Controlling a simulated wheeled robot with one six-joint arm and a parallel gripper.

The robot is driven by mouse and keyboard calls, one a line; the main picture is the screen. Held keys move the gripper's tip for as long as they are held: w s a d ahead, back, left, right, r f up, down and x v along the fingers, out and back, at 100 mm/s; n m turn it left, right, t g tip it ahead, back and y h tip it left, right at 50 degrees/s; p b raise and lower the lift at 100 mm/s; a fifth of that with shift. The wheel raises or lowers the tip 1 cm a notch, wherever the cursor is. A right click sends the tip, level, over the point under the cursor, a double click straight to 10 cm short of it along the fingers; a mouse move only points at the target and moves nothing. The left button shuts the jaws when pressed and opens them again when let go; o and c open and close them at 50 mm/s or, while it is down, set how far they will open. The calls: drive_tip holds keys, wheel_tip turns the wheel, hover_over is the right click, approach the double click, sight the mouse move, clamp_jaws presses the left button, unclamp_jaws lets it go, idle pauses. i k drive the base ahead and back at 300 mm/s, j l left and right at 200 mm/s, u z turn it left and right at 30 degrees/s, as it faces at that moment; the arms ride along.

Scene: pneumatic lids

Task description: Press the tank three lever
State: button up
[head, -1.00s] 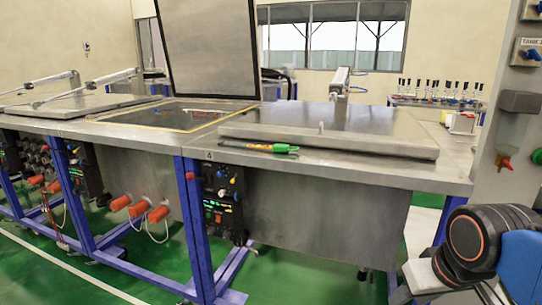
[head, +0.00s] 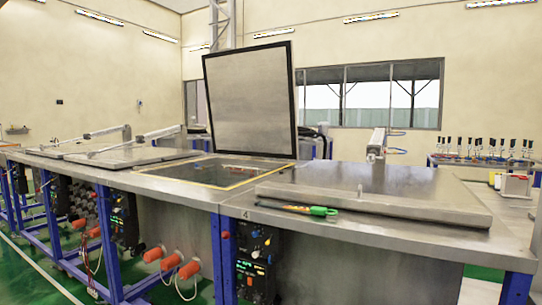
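No lever marked for tank three shows in the head view, and my gripper is out of view. A row of steel tanks runs along the bench. One tank has its lid (head: 250,97) raised upright, with its yellow-edged opening (head: 205,172) showing. The tank at the right, marked 4, has a closed lid (head: 375,207). The closed lids (head: 100,150) farther left have metal arms across them. I cannot tell from this view which tank is number three.
A green-handled tool (head: 318,211) lies by the closed lid at the right. Black control boxes (head: 257,250) and orange caps (head: 170,262) are on the bench front. A rack of bottles (head: 490,148) stands at the back right. Green floor (head: 45,240) shows at lower left.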

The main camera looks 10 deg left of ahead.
sight(93, 195)
drive_tip(key=u, duration=1.55)
drive_tip(key=i+j, duration=0.25)
drive_tip(key=i, duration=0.25)
drive_tip(key=i+j, duration=0.25)
drive_tip(key=i, duration=0.2)
drive_tip(key=i+j, duration=0.25)
drive_tip(key=i, duration=0.25)
drive_tip(key=i+j+u, duration=0.1)
drive_tip(key=i+j, duration=0.15)
drive_tip(key=i, duration=0.25)
drive_tip(key=i+j, duration=0.25)
drive_tip(key=i, duration=0.2)
